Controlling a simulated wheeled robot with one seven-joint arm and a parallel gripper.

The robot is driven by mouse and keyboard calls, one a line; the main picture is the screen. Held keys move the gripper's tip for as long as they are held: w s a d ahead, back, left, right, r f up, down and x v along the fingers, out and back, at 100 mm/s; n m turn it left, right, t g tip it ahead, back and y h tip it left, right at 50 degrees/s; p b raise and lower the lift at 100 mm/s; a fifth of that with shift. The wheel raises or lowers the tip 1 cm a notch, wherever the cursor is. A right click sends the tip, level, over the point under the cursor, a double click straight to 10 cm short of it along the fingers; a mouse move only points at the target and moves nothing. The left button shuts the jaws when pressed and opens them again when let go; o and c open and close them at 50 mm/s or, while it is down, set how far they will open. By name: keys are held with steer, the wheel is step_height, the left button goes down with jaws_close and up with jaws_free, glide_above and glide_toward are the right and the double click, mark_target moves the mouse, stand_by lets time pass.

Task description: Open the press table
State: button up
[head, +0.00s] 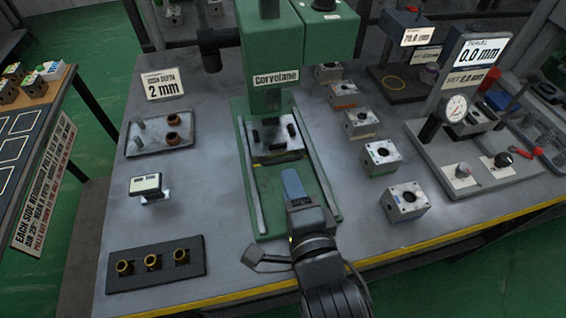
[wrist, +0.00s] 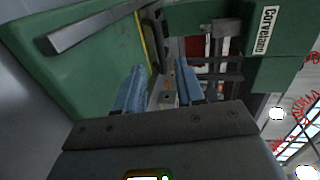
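The green press (head: 262,45) labelled "Corvelane" stands in the middle of the bench. Its press table (head: 262,150), a grey plate with dark blocks on it, sits low between two metal rails on the green base (head: 262,222). My gripper (head: 291,178) is over the front of that base, just in front of the plate, with its blue fingers pointing toward it. In the wrist view my gripper (wrist: 158,75) has its two blue fingers apart, with nothing seen held between them. The wrist view also shows the press (wrist: 205,20). I cannot tell whether a finger touches the table.
Several grey blocks (head: 381,156) stand in a row right of the press. A gauge stand (head: 455,108) is farther right.

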steer(key=shift+x, duration=3.1)
steer(key=shift+c, duration=0.3)
jaws_close()
